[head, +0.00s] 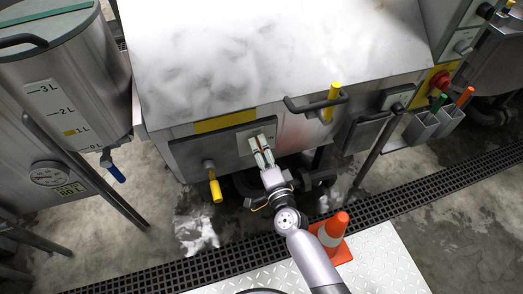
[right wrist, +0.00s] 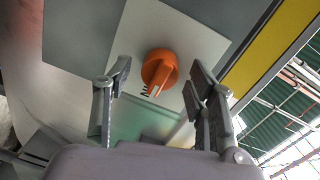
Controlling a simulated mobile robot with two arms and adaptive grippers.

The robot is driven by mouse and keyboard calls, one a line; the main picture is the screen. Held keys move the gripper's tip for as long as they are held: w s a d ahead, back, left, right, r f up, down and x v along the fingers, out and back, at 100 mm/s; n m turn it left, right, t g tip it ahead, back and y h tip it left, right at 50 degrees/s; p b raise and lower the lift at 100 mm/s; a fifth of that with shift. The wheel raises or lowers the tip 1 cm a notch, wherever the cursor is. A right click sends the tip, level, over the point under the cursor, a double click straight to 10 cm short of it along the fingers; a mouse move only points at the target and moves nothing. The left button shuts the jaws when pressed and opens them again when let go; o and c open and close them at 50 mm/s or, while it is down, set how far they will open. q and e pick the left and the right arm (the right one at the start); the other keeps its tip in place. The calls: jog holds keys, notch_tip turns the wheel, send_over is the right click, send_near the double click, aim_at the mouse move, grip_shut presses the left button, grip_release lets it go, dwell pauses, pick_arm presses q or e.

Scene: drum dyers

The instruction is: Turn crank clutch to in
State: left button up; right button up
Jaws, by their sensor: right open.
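An orange knob (right wrist: 160,70), which looks like the crank clutch, sits on a pale plate (right wrist: 190,42) in the right wrist view. Its pointer ridge is aimed toward the bottom of that picture, beside small dark lettering that I cannot read fully. My right gripper (right wrist: 160,82) is open, with one finger on each side of the knob and visible gaps to both. In the head view my right gripper (head: 262,152) is at the front panel (head: 228,150) of the steel machine and hides the knob. My left gripper is not in view.
A yellow-handled lever (head: 215,187) hangs left of my right gripper. A black crank bar (head: 302,107) with a yellow grip (head: 333,92) juts out to the right. An orange cone (head: 331,232) stands beside my right arm. A graduated steel tank (head: 60,80) is at left.

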jog(key=v, duration=1.2)
jog(key=shift+f, duration=0.1)
jog(key=s+d+f+n+g+h, duration=0.1)
jog(key=s+d+f+n+g, duration=0.15)
jog(key=f, duration=0.75)
jog(key=s+d+f+n+g, duration=0.2)
jog(key=s+f+n+g, duration=0.15)
jog(key=f, duration=0.55)
jog(key=s+d+f+n+g+h, duration=0.1)
jog(key=s+d+f+n+g, duration=0.15)
jog(key=f, duration=0.75)
jog(key=s+d+f+n+g+h, duration=0.1)
jog(key=s+d+f, duration=0.3)
jog(key=s, duration=0.4)
jog(key=s+d+f+n+g+h, duration=0.1)
jog(key=s+d+f+n+g, duration=0.2)
jog(key=s+f, duration=0.4)
jog(key=s+d+f+n+g+h, duration=0.1)
jog(key=s+d+f, duration=0.4)
jog(key=s, duration=0.5)
jog(key=shift+d+f+n+g, duration=0.3)
jog(key=shift+n+g, duration=0.15)
jog(key=shift+g, duration=0.6)
